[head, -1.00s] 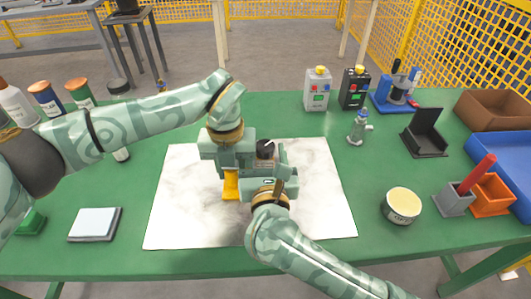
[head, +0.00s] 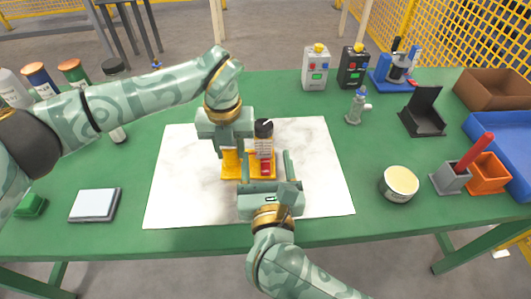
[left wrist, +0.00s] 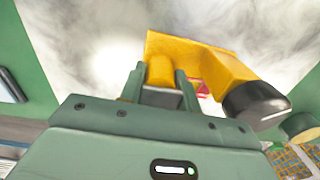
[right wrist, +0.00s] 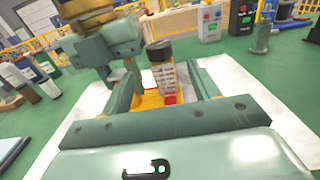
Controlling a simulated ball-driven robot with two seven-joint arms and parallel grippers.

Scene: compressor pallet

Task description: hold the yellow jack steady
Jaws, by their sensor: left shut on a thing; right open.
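The yellow jack (head: 233,168) sits on the pale marbled sheet, its base running left to right. It also shows in the left wrist view (left wrist: 205,65) and the right wrist view (right wrist: 150,101). A pale upright part with a black top (head: 264,128) stands at its right portion, with a red piece (head: 265,168) in front. My left gripper (head: 229,151) is shut on the jack's left portion, from behind; its fingers flank yellow in the left wrist view (left wrist: 160,75). My right gripper (head: 265,158) is open in front, its fingers apart around the upright's near side; contact cannot be told.
The marbled sheet (head: 180,190) lies on the green table (head: 385,235). A round tin (head: 399,182), grey holder (head: 450,178) and orange bin (head: 487,172) stand right. Two control boxes (head: 315,67) (head: 354,66) stand behind. A flat pad (head: 95,205) lies left.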

